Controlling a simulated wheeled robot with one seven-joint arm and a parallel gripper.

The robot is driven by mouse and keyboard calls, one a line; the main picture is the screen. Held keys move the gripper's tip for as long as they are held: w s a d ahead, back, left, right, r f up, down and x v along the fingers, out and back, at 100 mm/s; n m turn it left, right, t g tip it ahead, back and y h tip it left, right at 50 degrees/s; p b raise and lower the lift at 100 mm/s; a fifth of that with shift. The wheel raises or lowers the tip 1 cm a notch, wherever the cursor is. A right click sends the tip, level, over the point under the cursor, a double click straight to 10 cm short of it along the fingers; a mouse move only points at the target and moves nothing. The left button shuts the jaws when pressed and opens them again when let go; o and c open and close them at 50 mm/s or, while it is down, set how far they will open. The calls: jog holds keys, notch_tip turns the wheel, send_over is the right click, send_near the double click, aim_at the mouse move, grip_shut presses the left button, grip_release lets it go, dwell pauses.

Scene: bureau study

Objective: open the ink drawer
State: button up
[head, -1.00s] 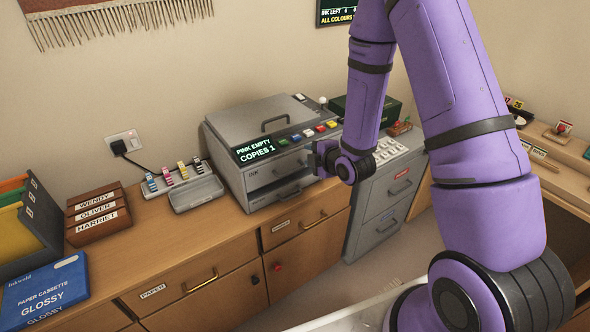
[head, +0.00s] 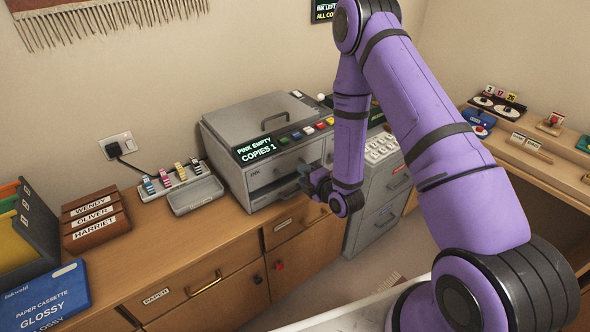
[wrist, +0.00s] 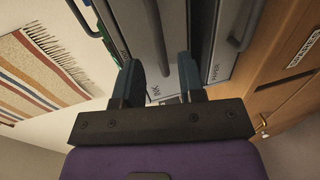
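The grey copier (head: 225,135) stands on the wooden cabinet, with "PINK EMPTY, COPIES 1" on its display. Its ink drawer (head: 262,172), marked INK, is the upper front drawer and looks shut. My gripper (head: 304,172) is at the right part of the copier's front and hides some of it. In the wrist view, my gripper (wrist: 161,78) has its two fingers apart, facing the ink drawer (wrist: 170,45). The drawer's dark bar handle (wrist: 155,22) runs into the space between the fingers. I cannot tell whether they touch it.
The paper drawer's handle (wrist: 245,22) lies beside the right finger in the wrist view. An ink cartridge rack (head: 172,178) and an open-topped grey tray (head: 195,195) stand left of the copier. A grey filing cabinet (head: 375,205) stands to its right.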

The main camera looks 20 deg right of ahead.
aim_at(282, 159)
jog(key=shift+x, duration=2.7)
jog(key=shift+c, duration=0.2)
grip_shut()
